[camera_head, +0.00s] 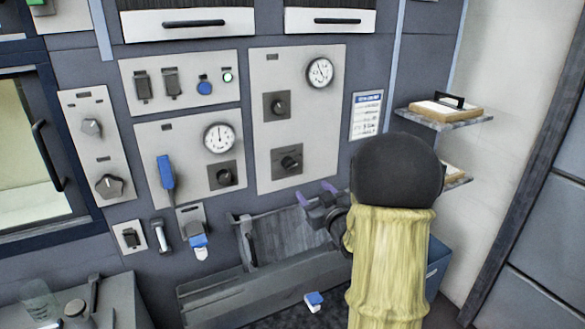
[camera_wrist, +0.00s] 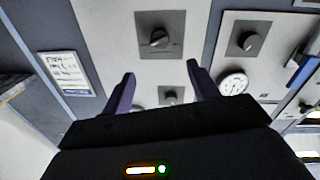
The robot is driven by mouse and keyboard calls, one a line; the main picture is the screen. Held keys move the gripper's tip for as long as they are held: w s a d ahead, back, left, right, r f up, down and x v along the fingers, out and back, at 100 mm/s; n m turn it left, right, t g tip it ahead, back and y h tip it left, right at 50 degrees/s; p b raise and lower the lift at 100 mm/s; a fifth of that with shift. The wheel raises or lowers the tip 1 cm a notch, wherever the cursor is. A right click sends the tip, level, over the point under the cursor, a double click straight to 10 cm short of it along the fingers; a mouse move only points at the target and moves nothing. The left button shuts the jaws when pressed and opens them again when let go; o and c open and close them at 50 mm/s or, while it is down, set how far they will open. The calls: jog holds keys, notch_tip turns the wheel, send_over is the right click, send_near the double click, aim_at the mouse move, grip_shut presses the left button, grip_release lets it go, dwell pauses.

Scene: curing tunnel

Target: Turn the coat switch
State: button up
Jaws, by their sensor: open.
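No readable label marks which control is the coat switch. The right light-grey panel (camera_head: 322,130) has an upper knob (camera_head: 277,105) and a lower, larger knob (camera_head: 290,161) on dark plates. The lower knob also shows at the top of the wrist view (camera_wrist: 158,38), the upper knob (camera_wrist: 171,96) below it between the fingers. The panel left of it has another knob (camera_head: 223,175). My gripper (camera_head: 314,195) is open and empty, below the right panel in the head view. Its purple fingers (camera_wrist: 160,72) point toward that panel, with no visible contact.
Round gauges (camera_head: 320,72) sit on both panels. A blue-handled lever (camera_head: 166,175) and a small blue-tipped fixture (camera_head: 198,240) are at the left. A grey trough (camera_head: 255,290) lies below my gripper. Shelves (camera_head: 445,118) jut from the wall at the right.

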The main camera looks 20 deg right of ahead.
aim_at(292, 167)
jog(key=w+p, duration=0.1)
jog(key=w, duration=0.4)
jog(key=w+p, duration=0.1)
jog(key=w, duration=0.4)
jog(key=w+p, duration=0.1)
jog(key=w, duration=0.4)
jog(key=shift+d+p, duration=0.25)
jog(key=shift+p, duration=0.15)
jog(key=c, duration=0.9)
